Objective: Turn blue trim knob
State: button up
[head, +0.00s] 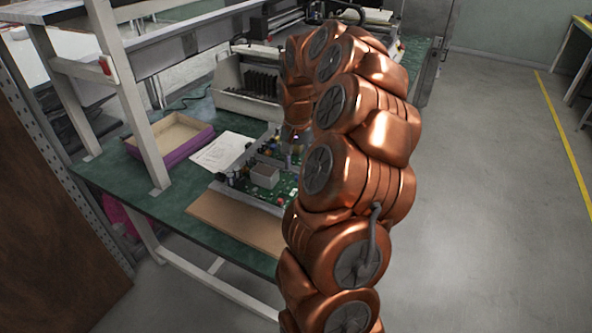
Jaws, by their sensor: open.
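A green circuit board (252,188) with many small coloured parts lies on the green workbench. The blue trim knob cannot be told apart for sure among these small parts. My copper arm reaches up and over, and its end points down at the far right part of the board. My gripper (294,136) is small and partly hidden there, just above or among the parts. It is open; whether it touches anything cannot be told. My arm hides the right side of the board.
A brown board (238,222) lies at the bench's front edge. A purple-sided tray (178,150) and white papers (222,151) lie left of the circuit board. A grey rack (228,98) stands behind. A white bench post (135,110) rises at left. Open floor lies at right.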

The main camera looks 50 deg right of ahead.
aim_at(297, 176)
jog(key=shift+f, duration=1.95)
jog(key=shift+c, duration=0.2)
grip_shut()
